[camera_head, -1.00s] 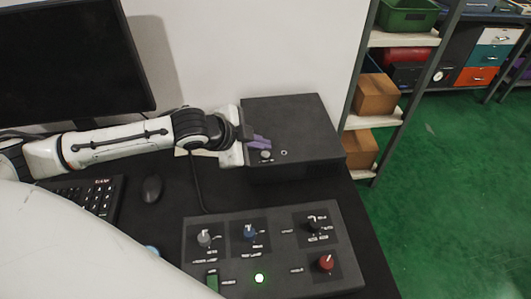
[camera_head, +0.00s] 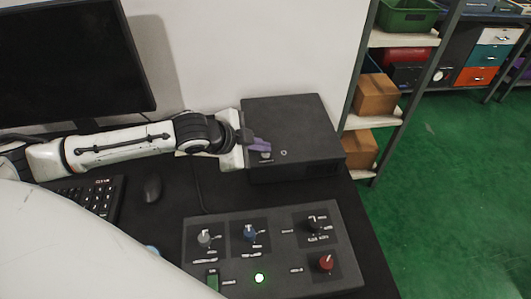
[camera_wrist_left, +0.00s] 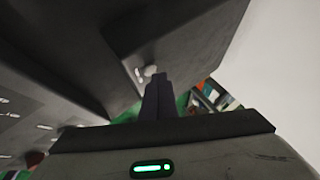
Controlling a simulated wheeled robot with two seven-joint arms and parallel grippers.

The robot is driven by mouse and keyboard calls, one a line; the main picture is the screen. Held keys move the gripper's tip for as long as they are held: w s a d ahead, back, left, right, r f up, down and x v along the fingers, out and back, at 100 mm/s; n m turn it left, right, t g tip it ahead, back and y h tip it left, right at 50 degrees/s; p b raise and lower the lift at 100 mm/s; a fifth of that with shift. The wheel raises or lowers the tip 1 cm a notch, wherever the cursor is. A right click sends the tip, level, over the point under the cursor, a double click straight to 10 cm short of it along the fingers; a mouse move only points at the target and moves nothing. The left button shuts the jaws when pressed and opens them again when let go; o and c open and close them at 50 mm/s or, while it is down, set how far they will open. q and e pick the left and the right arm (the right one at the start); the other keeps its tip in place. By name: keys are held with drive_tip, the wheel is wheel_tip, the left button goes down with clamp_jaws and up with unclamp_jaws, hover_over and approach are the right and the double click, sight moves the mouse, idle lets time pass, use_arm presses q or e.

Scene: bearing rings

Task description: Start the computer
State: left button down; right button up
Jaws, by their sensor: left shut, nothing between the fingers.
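The computer is a black box (camera_head: 295,120) on the dark desk, against the pale wall. The monitor (camera_head: 70,60) is dark. My right gripper is not in view.
A keyboard (camera_head: 93,194) and a mouse (camera_head: 151,189) are to the left. A shelf with boxes (camera_head: 376,95) stands to the right.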

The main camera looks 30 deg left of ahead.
use_arm(q)
drive_tip(key=shift+f, duration=0.4)
idle(0.3)
drive_tip(key=shift+r+p, duration=0.8)
drive_tip(key=shift+p, duration=0.3)
drive_tip(key=shift+r+p, duration=0.95)
drive_tip(key=shift+r, duration=0.45)
wheel_tip(320, 180, up, 2)
drive_tip(key=shift+r, duration=0.1)
